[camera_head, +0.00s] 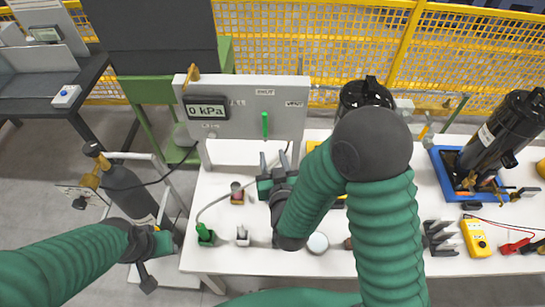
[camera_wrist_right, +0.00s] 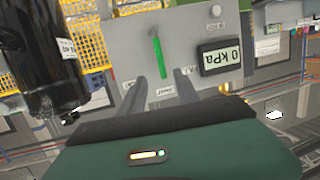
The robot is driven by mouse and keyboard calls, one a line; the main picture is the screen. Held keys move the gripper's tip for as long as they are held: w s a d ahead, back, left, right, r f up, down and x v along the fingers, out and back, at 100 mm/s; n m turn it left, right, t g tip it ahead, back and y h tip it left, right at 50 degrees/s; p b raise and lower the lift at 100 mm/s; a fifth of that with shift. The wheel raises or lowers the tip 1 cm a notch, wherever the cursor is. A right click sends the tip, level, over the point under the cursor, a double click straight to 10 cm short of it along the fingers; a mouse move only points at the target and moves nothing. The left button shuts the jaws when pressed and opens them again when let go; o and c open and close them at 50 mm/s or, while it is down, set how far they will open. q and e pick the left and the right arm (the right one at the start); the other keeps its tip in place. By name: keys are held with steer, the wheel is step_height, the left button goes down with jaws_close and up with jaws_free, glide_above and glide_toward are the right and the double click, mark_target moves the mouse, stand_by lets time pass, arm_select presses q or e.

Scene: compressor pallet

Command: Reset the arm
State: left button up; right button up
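My right arm reaches over the white table. Its gripper (camera_head: 273,158) is in front of the grey panel (camera_head: 285,95), below the green lever. In the right wrist view the two grey fingers (camera_wrist_right: 162,88) stand apart with nothing between them, and the green lever (camera_wrist_right: 157,58) shows upright beyond them. The panel's display (camera_head: 206,109) reads 0 kPa. My left gripper (camera_head: 150,262) is low at the left, in front of the gas cylinder cart, seen edge-on; its fingers are not clear.
A dark gas cylinder (camera_head: 130,190) stands left of the white table (camera_head: 260,262). A black cylinder in a blue tray (camera_head: 445,160) and a yellow meter (camera_head: 476,238) are at the right. A green connector (camera_head: 205,236) lies near the table's front left. Yellow fencing (camera_head: 480,45) runs behind.

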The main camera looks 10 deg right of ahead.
steer(key=s+d+f+g+b, duration=0.1)
steer(key=s+d+f+g, duration=0.1)
steer(key=s+g, duration=0.2)
steer(key=s+d+f+g+y+b, duration=0.1)
steer(key=s+d+f+g, duration=0.2)
steer(key=s, duration=0.4)
steer(key=s+d+f+n+g, duration=0.1)
steer(key=s+d+f+g, duration=0.1)
steer(key=s+g, duration=0.3)
steer(key=shift+s+d+f+g+b, duration=0.15)
steer(key=shift+s+d+g+b, duration=0.1)
steer(key=shift+s+g+b, duration=0.25)
steer(key=shift+s, duration=0.1)
stand_by(0.8)
